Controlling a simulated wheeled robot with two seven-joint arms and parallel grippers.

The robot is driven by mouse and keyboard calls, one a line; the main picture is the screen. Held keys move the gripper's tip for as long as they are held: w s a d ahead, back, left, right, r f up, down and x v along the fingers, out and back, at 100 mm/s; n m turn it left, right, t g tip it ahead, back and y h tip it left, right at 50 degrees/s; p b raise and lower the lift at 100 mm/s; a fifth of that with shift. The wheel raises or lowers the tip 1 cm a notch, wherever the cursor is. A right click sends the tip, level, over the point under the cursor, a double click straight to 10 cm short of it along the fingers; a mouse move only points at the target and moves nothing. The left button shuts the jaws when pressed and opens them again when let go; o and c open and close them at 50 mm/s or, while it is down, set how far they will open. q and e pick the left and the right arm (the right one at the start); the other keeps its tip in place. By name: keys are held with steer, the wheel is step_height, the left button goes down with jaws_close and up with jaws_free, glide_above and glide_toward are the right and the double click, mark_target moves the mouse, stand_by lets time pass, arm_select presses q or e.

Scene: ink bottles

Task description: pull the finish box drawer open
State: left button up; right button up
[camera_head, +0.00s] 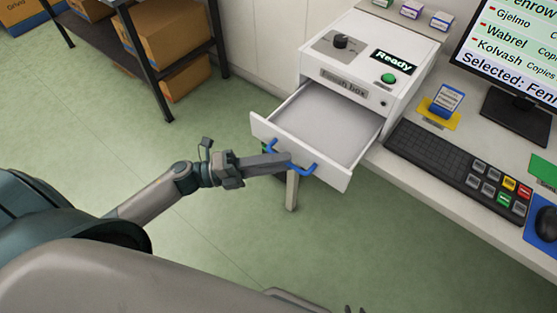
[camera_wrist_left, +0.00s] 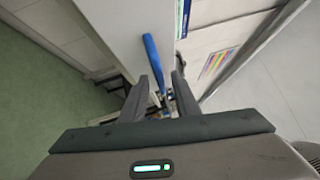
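The finish box (camera_head: 362,65) is a white cabinet on the counter with a knob, a green button and a "Ready" display. Its drawer (camera_head: 325,120) stands well out, and its empty grey inside shows. A blue bar handle (camera_head: 307,168) is on the drawer front; it also shows in the left wrist view (camera_wrist_left: 152,62). My right gripper is hardly seen; only small dark tips (camera_head: 355,309) show at the bottom edge of the head view.
A keyboard (camera_head: 455,172), a monitor (camera_head: 515,55) and a mouse (camera_head: 546,222) are on the counter to the right. A small ink box (camera_head: 447,100) stands on a yellow holder. A shelf with cardboard boxes (camera_head: 170,40) is at upper left. The green floor left of the drawer is clear.

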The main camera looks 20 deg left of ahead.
arm_select(q)
steer(key=shift+a, duration=0.1)
arm_select(e)
steer(key=shift+s+f, duration=0.1)
stand_by(0.3)
